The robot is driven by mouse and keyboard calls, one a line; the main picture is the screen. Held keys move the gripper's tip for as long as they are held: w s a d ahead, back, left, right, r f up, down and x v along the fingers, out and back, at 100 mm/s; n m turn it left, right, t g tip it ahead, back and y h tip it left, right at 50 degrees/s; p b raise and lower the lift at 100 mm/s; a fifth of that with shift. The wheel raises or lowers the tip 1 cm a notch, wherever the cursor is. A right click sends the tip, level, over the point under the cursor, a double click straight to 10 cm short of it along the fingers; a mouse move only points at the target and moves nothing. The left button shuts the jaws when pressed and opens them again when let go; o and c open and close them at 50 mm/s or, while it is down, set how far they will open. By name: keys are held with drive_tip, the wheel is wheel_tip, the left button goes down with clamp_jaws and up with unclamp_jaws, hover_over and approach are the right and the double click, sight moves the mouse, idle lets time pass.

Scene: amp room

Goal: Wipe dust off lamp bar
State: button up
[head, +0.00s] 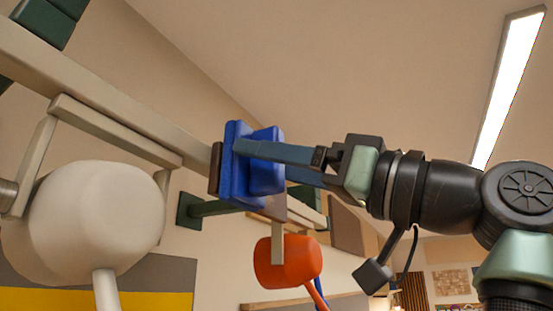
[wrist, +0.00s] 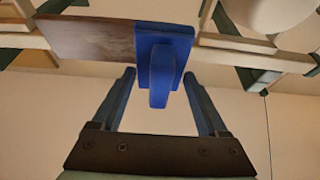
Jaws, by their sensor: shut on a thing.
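The lamp bar (head: 80,82) is a long pale beam running from upper left to the middle of the head view. It also shows to the right of the pad in the wrist view (wrist: 240,43). A brown panel-like patch (wrist: 90,40) lies along the bar, left of the blue pad; its edge shows in the head view (head: 215,168). My gripper (head: 262,158) is shut on the handle of the blue wiping pad (head: 235,130), also seen in the wrist view (wrist: 160,85). The pad is up against the brown patch; exact contact is hidden.
A white lamp (head: 85,220) hangs in a bracket under the bar at the left. An orange lamp (head: 285,262) hangs below the pad. A dark green wall bracket (head: 205,210) stands behind. Open room lies above, under the ceiling light (head: 510,80).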

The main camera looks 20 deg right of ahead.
drive_tip(key=shift+w+a, duration=0.15)
drive_tip(key=shift+w, duration=0.05)
drive_tip(key=shift+w+a, duration=0.2)
drive_tip(key=shift+w, duration=0.05)
drive_tip(key=shift+w+a, duration=0.15)
